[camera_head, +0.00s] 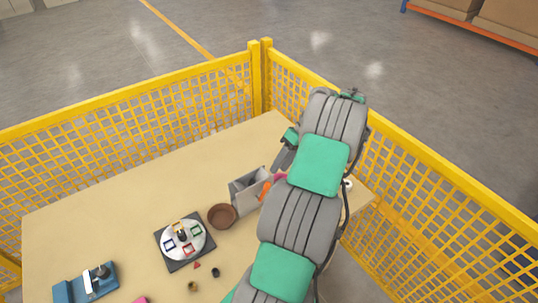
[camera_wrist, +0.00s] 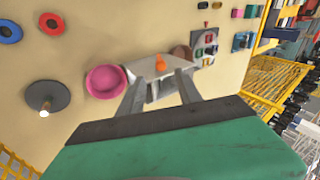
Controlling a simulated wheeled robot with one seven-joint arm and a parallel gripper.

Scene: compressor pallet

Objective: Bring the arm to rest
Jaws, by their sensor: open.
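My arm crosses the right side of the table in the head view, bent at its far end over the table's far right corner. My gripper (camera_wrist: 160,82) shows in the wrist view with its two fingers apart and nothing between them. The fingers point toward a grey bin (camera_wrist: 146,70) with an orange item (camera_wrist: 160,63) at it. I cannot tell how far above the table the fingers are. In the head view the fingertips cannot be made out, and the arm hides part of the table.
A pink bowl (camera_wrist: 104,82) and a dark disc with a peg (camera_wrist: 47,96) lie left of the fingers. The head view shows a brown bowl (camera_head: 222,216), a round fixture (camera_head: 183,240) and a blue fixture (camera_head: 78,288). Yellow mesh fencing (camera_head: 120,112) borders the table (camera_head: 125,207).

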